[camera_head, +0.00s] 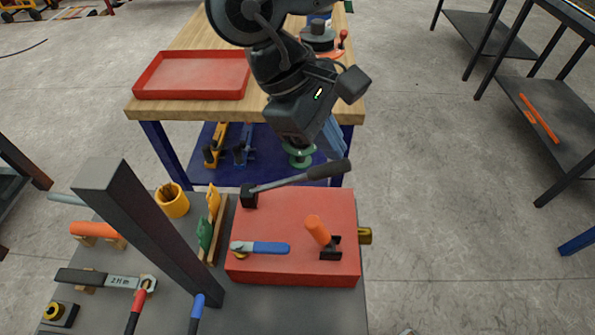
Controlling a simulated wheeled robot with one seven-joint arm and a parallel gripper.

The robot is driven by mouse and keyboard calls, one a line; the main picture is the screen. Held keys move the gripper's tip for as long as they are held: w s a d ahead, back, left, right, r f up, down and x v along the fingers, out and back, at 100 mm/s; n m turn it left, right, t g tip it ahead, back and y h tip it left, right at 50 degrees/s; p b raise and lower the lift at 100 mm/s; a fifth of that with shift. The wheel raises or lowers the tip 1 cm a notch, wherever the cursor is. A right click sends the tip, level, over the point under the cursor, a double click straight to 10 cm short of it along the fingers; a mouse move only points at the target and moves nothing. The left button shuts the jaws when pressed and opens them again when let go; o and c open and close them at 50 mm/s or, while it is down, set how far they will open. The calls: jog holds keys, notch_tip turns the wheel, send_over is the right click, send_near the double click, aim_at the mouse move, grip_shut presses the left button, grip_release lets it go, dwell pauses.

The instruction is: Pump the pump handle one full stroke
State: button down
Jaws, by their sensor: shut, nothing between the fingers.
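The pump handle (300,178) is a grey lever with a dark grip. It rises to the right from a black pivot block at the back left of a red box (300,268). My gripper (302,142) points down just behind and above the handle's grip in the picture. It is shut and empty. Its fingertips are hard to make out against the dark background, and I cannot tell how far it is from the grip. No contact with the handle shows.
The red box also bears a blue-handled valve (265,248) and an orange lever (317,231). A dark upright post (150,230) stands at the left. Behind is a wooden table with a red tray (192,75).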

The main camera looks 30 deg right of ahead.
aim_at(342, 166)
jog(key=shift+f, duration=0.1)
jog(key=shift+s+d+f+b, duration=0.25)
jog(key=shift+f+b, duration=0.25)
jog(key=shift+b, duration=0.25)
jog(key=shift+s+d+f+b, duration=0.1)
jog(key=shift+d+f+b, duration=0.15)
jog(key=shift+f+b, duration=0.45)
jog(key=shift+s+d+f+b, duration=0.15)
jog(key=shift+d+f+b, duration=0.05)
jog(key=shift+f+b, duration=0.45)
jog(key=shift+s+d+f+b, duration=0.15)
jog(key=shift+d+f+b, duration=0.05)
jog(key=shift+f+b, duration=0.55)
jog(key=shift+r, duration=0.1)
